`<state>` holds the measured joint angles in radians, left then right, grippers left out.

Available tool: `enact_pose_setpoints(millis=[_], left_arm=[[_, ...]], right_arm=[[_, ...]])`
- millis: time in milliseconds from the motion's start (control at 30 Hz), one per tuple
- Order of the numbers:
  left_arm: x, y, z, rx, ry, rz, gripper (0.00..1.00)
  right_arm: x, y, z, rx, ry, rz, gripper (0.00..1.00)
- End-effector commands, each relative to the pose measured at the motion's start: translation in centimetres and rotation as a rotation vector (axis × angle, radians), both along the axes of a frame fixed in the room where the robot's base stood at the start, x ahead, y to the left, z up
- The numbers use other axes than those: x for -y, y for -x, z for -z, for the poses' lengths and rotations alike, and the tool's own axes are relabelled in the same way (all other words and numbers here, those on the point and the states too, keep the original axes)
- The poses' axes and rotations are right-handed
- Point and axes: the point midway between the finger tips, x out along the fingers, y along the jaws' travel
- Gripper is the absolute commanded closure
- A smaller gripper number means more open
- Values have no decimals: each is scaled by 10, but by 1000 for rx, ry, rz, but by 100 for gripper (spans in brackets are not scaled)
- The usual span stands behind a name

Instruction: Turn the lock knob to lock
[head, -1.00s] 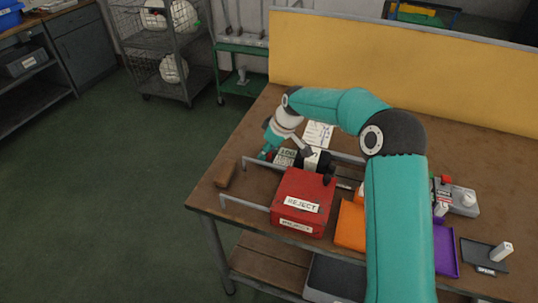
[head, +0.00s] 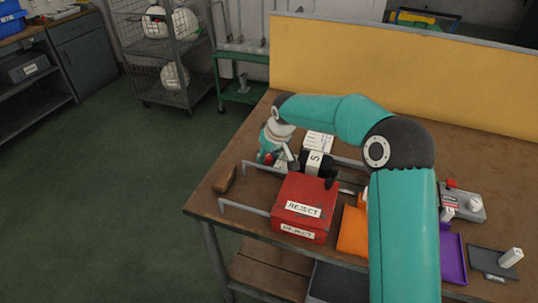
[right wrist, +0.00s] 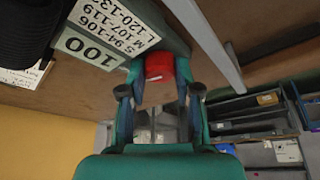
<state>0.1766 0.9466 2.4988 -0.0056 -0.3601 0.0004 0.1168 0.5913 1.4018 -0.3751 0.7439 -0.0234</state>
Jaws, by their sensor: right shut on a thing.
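In the head view my right gripper (head: 268,158) is at the far left end of the fixture, behind the red REJECT box, and the knob is mostly hidden there. A size label (right wrist: 105,35) reading 94-106, 107-119 and 100 is beside the knob in the wrist view. My left gripper is not in view.
The red REJECT box (head: 304,207) stands close in front of the fixture. Metal rails (head: 243,207) stick out at the table's left side. A brown block (head: 225,180) lies near the left edge. An orange tray (head: 353,232) is to the right.

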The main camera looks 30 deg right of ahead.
Motion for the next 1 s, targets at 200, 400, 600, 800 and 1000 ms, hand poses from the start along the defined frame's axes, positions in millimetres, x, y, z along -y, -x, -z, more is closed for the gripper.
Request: enact_pose_setpoints(millis=[200, 400, 600, 800, 1000], left_arm=[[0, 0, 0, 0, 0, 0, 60], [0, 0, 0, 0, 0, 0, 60], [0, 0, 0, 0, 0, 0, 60], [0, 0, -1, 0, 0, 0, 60], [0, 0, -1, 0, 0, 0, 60]], right_arm=[[1, -2, -3, 10, 1, 1, 59], [1, -1, -2, 5, 1, -1, 42], [1, 0, -1, 0, 0, 0, 42], [1, 4, -11, 0, 1, 0, 42], [1, 14, -38, 6, 1, 0, 42]])
